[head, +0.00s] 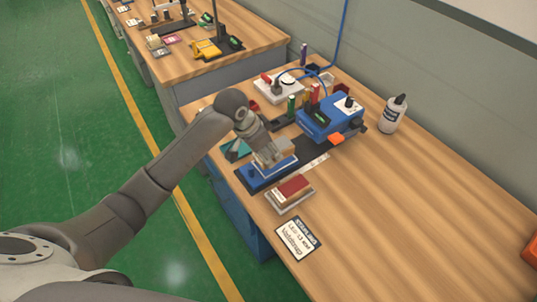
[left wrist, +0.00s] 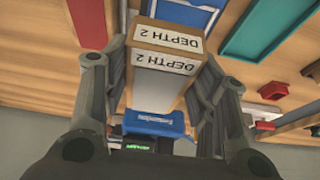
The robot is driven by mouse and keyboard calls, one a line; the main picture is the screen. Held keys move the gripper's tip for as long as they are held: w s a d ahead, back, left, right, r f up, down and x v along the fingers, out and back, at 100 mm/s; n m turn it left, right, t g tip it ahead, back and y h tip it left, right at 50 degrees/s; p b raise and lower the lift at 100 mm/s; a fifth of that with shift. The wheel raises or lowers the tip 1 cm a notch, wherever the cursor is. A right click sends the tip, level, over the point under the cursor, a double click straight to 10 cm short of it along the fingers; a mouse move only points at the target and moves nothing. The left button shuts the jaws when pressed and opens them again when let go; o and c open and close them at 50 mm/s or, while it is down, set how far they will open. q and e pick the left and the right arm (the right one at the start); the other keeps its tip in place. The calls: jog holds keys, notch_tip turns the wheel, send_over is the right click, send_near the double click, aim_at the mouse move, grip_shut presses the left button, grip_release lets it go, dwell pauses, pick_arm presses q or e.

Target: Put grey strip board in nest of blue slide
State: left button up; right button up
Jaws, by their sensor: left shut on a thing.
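The blue slide (head: 272,170) lies near the left edge of the workbench, on a dark base; a blue and white surface (left wrist: 190,12) shows at the top of the left wrist view. My left gripper (head: 268,157) is right over the slide, fingers pointing down. It is shut on a tan-edged block with pale grey faces and two "DEPTH 2" labels (left wrist: 165,54). The block also shows in the head view (head: 287,147). I cannot tell whether it touches the slide. I cannot make out a separate grey strip board; the slide's nest is hidden by the gripper.
A grey tray with a dark red piece (head: 292,190) and a printed card (head: 297,238) lie in front. The bench's right side is mostly clear.

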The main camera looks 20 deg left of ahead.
pick_arm(q)
jog(key=w+f, duration=0.1)
jog(key=f, duration=0.1)
jog(key=w+f, duration=0.1)
jog(key=w, duration=0.1)
jog(key=shift+w+a+f, duration=0.1)
jog(key=shift+w+f, duration=0.05)
jog(key=shift+f, duration=0.25)
jog(key=shift+f+p, duration=0.65)
jog(key=shift+f, duration=0.8)
jog(key=shift+f, duration=0.15)
jog(key=o, duration=1.1)
jog(key=v, duration=1.2)
jog(key=shift+b, duration=0.4)
